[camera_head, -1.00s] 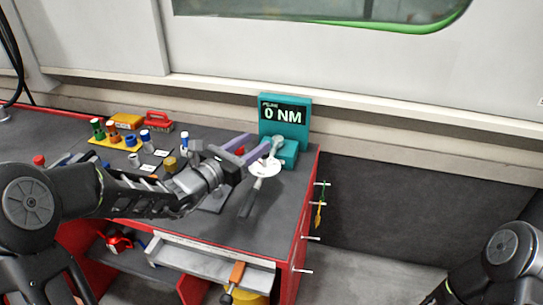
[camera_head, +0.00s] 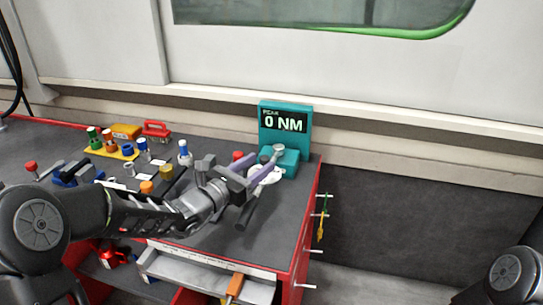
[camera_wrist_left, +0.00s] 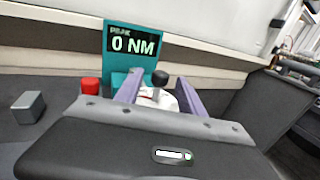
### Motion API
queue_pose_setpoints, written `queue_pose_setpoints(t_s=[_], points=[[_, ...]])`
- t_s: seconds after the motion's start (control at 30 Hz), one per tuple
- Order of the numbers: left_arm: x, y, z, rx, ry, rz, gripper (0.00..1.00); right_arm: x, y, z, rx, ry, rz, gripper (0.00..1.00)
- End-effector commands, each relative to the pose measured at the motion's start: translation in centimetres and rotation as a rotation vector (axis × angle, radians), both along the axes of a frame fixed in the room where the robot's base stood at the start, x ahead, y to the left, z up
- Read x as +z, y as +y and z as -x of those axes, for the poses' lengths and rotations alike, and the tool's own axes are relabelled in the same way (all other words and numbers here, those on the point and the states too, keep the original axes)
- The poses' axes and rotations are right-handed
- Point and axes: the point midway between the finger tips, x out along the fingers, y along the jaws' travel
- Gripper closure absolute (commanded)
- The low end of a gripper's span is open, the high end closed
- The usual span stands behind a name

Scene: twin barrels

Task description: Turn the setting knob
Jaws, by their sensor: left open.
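A teal torque tester (camera_head: 285,122) reads "PEAK 0 NM" at the back right of the bench; it also shows in the left wrist view (camera_wrist_left: 120,62). A wrench with a black handle (camera_head: 246,212) lies in front of it, beside a white round dial (camera_head: 268,177). My left gripper (camera_head: 262,161) is open, its purple fingers over the dial and partly hiding it. In the left wrist view a black round knob (camera_wrist_left: 160,77) on a short stem stands between the fingers (camera_wrist_left: 158,95), with no clear contact. I cannot tell for sure which part is the setting knob.
A red knob (camera_head: 238,156) stands left of the tester. Coloured sockets on a yellow tray (camera_head: 125,152) and a red case (camera_head: 157,129) are at the back left. An open drawer (camera_head: 205,272) sticks out in front. The floor right of the bench is clear.

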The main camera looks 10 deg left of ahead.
Motion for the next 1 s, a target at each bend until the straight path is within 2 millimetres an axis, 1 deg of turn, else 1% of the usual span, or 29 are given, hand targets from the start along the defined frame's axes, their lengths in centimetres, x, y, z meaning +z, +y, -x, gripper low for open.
queue_pose_setpoints(t_s=[0.2, 0.33, 0.47, 0.7, 0.77, 1.0], points=[[-0.1, -1.7, -3.1, -0.002, 0.001, 0.0, 0.54, -0.1, 0.0, 0.0, 0.0, 0.0, 0.0, 0.0], [0.0, -2.4, -4.6, -0.001, 0.0, 0.0, 0.54, -0.1, 0.0, 0.0, 0.0, 0.0, 0.0, 0.0], [0.0, -2.7, -5.3, 0.0, 0.0, 0.0, 0.54, -0.1, 0.0, 0.0, 0.0, 0.0, 0.0, 0.0], [0.0, -2.7, -5.4, 0.0, 0.001, 0.0, 0.54, -0.1, 0.0, 0.0, 0.0, 0.0, 0.0, 0.0], [0.0, -2.7, -5.4, 0.0, 0.001, 0.0, 0.57, -0.1, 0.0, 0.0, 0.0, 0.0, 0.0, 0.0], [0.0, -2.7, -5.4, 0.0, 0.0, 0.0, 0.77, -0.1, 0.0, 0.0, 0.0, 0.0, 0.0, 0.0]])
